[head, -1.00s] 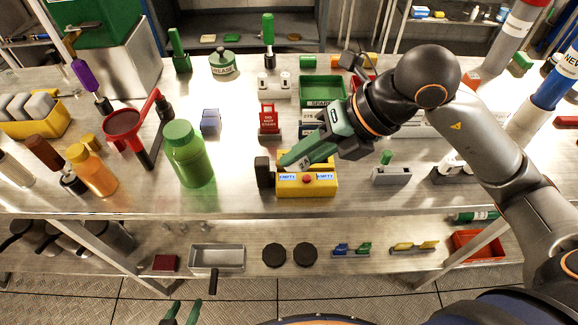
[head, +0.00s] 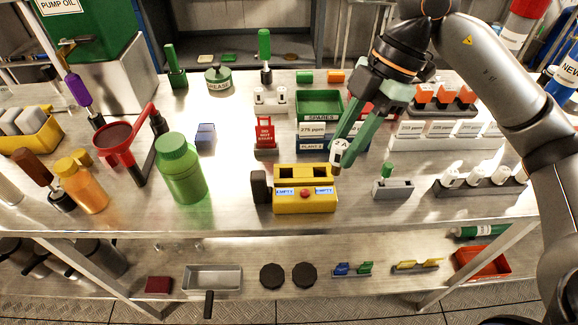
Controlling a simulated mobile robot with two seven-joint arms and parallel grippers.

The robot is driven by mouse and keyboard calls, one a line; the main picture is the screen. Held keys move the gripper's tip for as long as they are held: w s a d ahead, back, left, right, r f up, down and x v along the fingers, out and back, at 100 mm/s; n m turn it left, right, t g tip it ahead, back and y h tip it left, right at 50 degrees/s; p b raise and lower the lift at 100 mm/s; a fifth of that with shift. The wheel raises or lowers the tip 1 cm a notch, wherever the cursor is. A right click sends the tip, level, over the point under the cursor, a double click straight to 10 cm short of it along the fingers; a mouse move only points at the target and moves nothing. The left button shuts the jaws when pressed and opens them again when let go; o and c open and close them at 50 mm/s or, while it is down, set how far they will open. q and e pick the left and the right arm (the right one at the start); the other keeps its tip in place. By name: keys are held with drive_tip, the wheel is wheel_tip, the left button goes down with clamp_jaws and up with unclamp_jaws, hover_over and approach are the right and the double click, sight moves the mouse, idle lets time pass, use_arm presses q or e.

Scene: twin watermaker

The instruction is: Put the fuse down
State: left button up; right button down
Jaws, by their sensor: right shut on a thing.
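My right gripper (head: 346,143) is shut on a small white fuse (head: 340,153). The fuse hangs just behind and to the right of the yellow box (head: 305,205), apart from it as far as I can tell. The box has two dark openings, two "EMPTY" labels and a red button. A grey rack (head: 470,190) at the right holds several similar white fuses. A small grey block (head: 392,190) with a green-topped piece (head: 387,170) stands between box and rack. My left gripper is out of view.
A green spares tray (head: 318,103) and a labelled white stand (head: 445,138) are behind. A red tag stand (head: 265,135) is behind the box. A green bottle (head: 181,170) and red funnel (head: 113,140) stand left. The front table strip is clear.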

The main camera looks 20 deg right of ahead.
drive_tip(key=w+a+f, duration=0.1)
drive_tip(key=w+f, duration=0.1)
drive_tip(key=w, duration=0.1)
drive_tip(key=w+a+f, duration=0.4)
drive_tip(key=w+f, duration=0.1)
drive_tip(key=shift+w+f, duration=0.1)
drive_tip(key=shift+w, duration=0.25)
drive_tip(key=shift+w+a+f, duration=0.2)
drive_tip(key=shift+w+f, duration=0.3)
drive_tip(key=shift+f, duration=0.2)
drive_tip(key=shift+w+f+p, duration=0.1)
drive_tip(key=shift+f+p, duration=0.2)
drive_tip(key=shift+f, duration=1.35)
drive_tip(key=c, duration=0.6)
unclamp_jaws()
drive_tip(key=v, duration=1.2)
drive_tip(key=shift+a+r, duration=0.1)
